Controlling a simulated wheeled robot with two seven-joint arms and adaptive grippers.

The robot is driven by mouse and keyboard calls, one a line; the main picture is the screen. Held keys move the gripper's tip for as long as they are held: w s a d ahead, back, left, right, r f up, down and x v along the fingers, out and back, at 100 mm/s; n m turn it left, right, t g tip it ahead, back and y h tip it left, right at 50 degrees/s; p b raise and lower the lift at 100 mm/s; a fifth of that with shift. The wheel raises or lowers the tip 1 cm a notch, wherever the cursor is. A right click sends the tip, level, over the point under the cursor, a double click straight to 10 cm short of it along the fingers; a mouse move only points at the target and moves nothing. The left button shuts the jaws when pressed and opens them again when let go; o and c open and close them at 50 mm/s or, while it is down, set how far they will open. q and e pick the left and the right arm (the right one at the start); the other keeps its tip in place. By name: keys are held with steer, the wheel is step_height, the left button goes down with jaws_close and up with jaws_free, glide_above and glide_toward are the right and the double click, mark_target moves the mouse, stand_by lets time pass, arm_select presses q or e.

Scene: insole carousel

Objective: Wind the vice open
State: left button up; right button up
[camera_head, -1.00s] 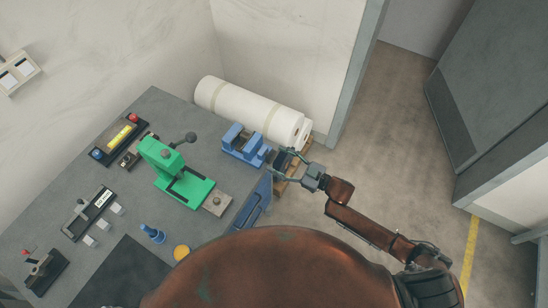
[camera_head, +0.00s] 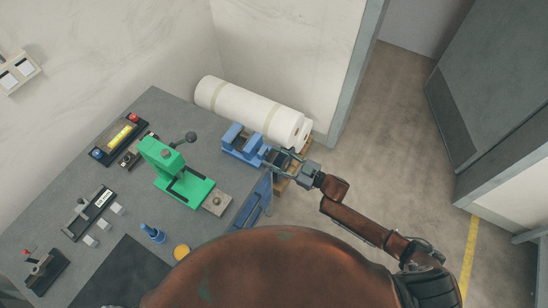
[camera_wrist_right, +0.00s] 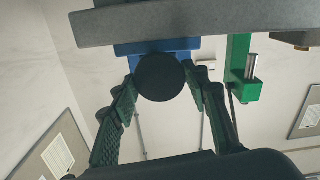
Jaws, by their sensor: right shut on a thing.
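The blue vice (camera_head: 240,150) sits at the right rear edge of the grey workbench; its jaws have a gap between them. My right gripper (camera_head: 273,157) is at the vice's outer end, beyond the bench edge. In the right wrist view the gripper (camera_wrist_right: 160,85) has its two green-padded fingers on either side of a dark round knob (camera_wrist_right: 160,77), shut on it. Part of the blue vice body (camera_wrist_right: 125,50) shows behind the knob. The rest of the vice's screw is hidden by the knob and gripper. My left gripper is not in view.
The green press (camera_head: 185,187) stands left of the vice and also shows in the right wrist view (camera_wrist_right: 238,75). White rolls (camera_head: 250,107) lie behind the vice. Open floor (camera_head: 370,150) lies to the right.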

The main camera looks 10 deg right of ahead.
steer(key=shift+c, duration=0.9)
steer(key=n, duration=0.3)
steer(key=shift+n, duration=0.4)
steer(key=shift+n+b, duration=0.5)
steer(key=shift+n, duration=1)
steer(key=o, duration=1.2)
steer(key=shift+c, duration=0.2)
